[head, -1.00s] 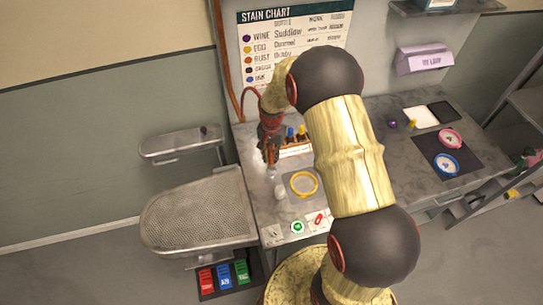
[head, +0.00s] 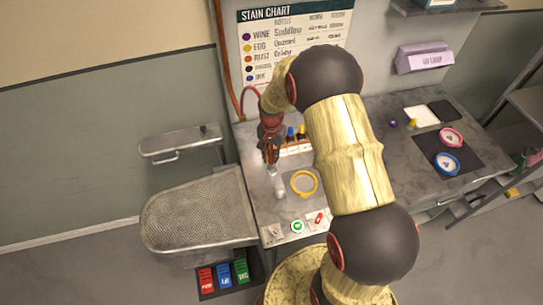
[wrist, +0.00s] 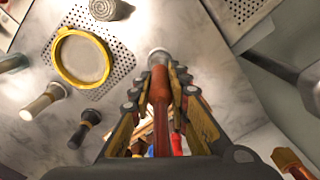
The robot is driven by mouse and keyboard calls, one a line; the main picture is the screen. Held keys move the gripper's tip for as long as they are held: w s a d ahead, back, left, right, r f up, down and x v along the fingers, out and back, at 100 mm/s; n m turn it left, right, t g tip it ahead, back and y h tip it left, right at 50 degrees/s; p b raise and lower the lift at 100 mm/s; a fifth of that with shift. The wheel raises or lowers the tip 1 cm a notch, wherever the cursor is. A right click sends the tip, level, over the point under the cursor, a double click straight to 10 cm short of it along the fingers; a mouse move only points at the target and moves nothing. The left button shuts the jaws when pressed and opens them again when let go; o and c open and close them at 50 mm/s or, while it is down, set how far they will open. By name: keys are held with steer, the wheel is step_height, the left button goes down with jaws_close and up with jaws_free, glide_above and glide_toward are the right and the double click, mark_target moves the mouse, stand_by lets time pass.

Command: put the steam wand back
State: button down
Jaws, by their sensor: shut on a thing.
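My gripper (head: 270,153) points down over the left part of the grey worktop. In the wrist view my gripper (wrist: 162,95) is shut on a slim red-brown handle with a silver head (wrist: 159,56), which I take to be the steam wand. Its silver end (head: 271,170) shows below the fingers in the head view. I cannot tell whether that end touches the worktop. A red hose (head: 246,97) curves by the wall behind my gripper. I cannot make out the wand's holder for certain.
A yellow ring (head: 304,183) lies on a perforated plate right of my gripper. A pale-headed tool (wrist: 42,101) and a dark-handled one (wrist: 85,129) are close on the left in the wrist view. Small bottles (head: 291,132) stand behind. A perforated pressing board (head: 200,212) is at left.

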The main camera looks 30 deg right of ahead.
mark_target(272, 150)
steer(key=shift+f+b, duration=0.5)
steer(key=shift+f, duration=0.35)
stand_by(0.6)
steer(key=c, duration=1.6)
jaws_free()
steer(key=o, duration=0.3)
steer(key=shift+r, duration=0.1)
steer(key=shift+r+p, duration=2.25)
steer(key=shift+r, duration=1.45)
